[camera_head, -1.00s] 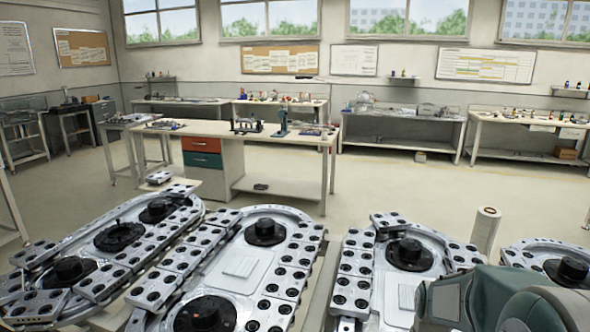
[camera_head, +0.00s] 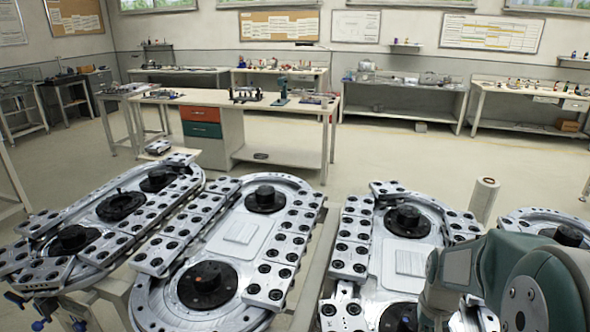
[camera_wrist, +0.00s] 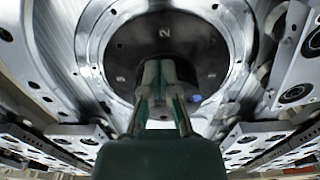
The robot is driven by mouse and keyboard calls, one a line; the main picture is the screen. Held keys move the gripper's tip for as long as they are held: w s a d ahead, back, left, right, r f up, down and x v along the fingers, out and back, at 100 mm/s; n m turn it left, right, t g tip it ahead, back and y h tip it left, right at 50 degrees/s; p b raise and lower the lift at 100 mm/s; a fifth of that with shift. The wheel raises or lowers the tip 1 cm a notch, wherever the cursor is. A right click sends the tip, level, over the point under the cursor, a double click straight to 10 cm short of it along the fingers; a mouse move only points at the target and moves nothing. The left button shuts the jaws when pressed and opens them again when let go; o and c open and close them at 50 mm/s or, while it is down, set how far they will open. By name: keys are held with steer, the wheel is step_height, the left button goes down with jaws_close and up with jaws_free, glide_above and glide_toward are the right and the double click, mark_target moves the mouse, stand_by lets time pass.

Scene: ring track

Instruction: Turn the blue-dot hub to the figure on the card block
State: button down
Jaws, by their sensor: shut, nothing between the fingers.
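The blue-dot hub (camera_wrist: 190,50) is a dark round disc in the wrist view, with a blue dot (camera_wrist: 195,97) at its lower right. A figure 2 is near its top, and smaller marks at its sides are too faint to read. My gripper (camera_wrist: 160,68) is shut and empty, its fingertips in front of the hub's middle. I cannot tell whether they touch it. In the head view my gripper is hidden by my arm at the lower right. I cannot pick out a card block or its figure; pale blank-looking plates (camera_head: 240,232) lie on the tracks.
Several silver oval tracks (camera_head: 310,205) with black hubs (camera_head: 207,284) fill the foreground. A white cylinder (camera_head: 484,200) stands behind the right tracks. A workbench (camera_head: 260,110) with drawers is farther back, with free floor (camera_head: 420,160) before it.

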steer(key=shift+d, duration=0.8)
stand_by(0.4)
steer(key=shift+s, duration=0.35)
step_height(320, 180, up, 6)
stand_by(0.4)
steer(key=shift+w+a+f+n, duration=0.1)
steer(key=shift+a+f+n, duration=0.2)
steer(key=shift+f+n, duration=0.7)
steer(key=shift+s+a+f+n, duration=0.1)
steer(key=shift+a+f+n, duration=0.25)
steer(key=shift+f+n, duration=0.65)
steer(key=shift+w+a+f+n, duration=0.1)
steer(key=shift+a+f+n, duration=0.2)
steer(key=shift+f+n, duration=0.7)
